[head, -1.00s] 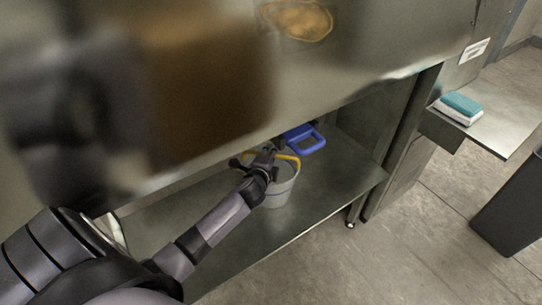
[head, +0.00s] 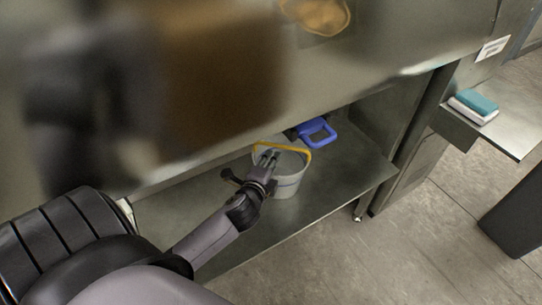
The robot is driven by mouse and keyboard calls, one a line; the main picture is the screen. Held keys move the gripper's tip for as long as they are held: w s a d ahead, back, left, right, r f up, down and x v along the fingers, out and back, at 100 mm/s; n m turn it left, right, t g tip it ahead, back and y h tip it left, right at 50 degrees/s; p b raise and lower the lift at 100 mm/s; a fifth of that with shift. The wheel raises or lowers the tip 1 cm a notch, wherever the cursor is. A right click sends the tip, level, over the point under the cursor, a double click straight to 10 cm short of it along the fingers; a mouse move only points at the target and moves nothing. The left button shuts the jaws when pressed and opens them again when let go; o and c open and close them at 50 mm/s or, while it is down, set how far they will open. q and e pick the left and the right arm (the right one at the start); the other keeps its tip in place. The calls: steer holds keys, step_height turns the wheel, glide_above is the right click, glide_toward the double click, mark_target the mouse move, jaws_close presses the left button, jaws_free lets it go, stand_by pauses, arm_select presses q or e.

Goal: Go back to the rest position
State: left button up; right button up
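My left arm reaches in from the lower left, and its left gripper (head: 268,158) is at the near side of a pale grey bucket (head: 289,187). The gripper's fingers overlap the bucket's rim and opening in the picture. I see nothing held in them, but how far apart they are is not clear. My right gripper is not in view.
A teal and white sponge-like block (head: 474,104) lies on a side ledge (head: 515,130). A dark bin (head: 515,215) stands right. A blurred dark and brown shape fills the upper left.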

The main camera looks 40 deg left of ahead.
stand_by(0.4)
arm_select(q)
steer(key=s+d+f+n+g+h, duration=0.2)
steer(key=s+d+n+g, duration=0.4)
steer(key=s, duration=0.6)
steer(key=s+d+f+n+g+h, duration=0.2)
steer(key=s+d+n+g+h, duration=0.15)
steer(key=s+d+n, duration=0.6)
steer(key=s+a+f+m+g, duration=0.1)
steer(key=s+f+m, duration=0.1)
steer(key=f, duration=1.1)
steer(key=s+a+f+m+g, duration=0.1)
steer(key=s+f+m, duration=0.1)
steer(key=f, duration=1.1)
steer(key=s+a+f+g+y+p, duration=0.1)
steer(key=s+a+f, duration=0.2)
steer(key=s+f, duration=1.2)
steer(key=shift+s+f, duration=0.15)
steer(key=shift+s, duration=0.55)
